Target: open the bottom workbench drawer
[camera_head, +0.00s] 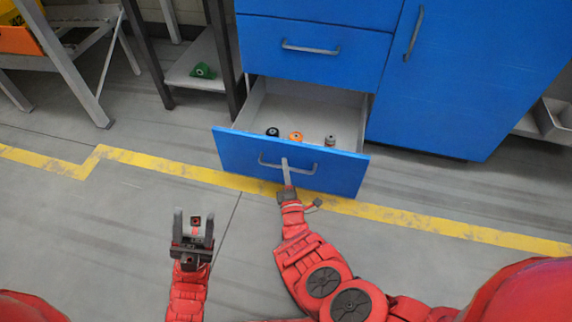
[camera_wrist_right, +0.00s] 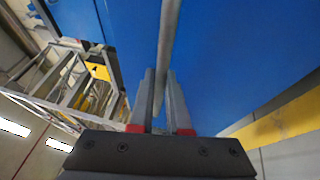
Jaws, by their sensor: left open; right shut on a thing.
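The bottom workbench drawer (camera_head: 235,148) is blue-fronted and stands pulled well out, its pale inside showing. Its grey bar handle (camera_head: 305,171) runs across the front.
Inside the drawer lie a black round part (camera_head: 272,132), an orange one (camera_head: 296,137) and a grey one (camera_head: 331,140). Above is a closed drawer (camera_head: 270,60); to the right is a closed cabinet door (camera_head: 470,80). A green part (camera_head: 203,71) sits on a low shelf at left.

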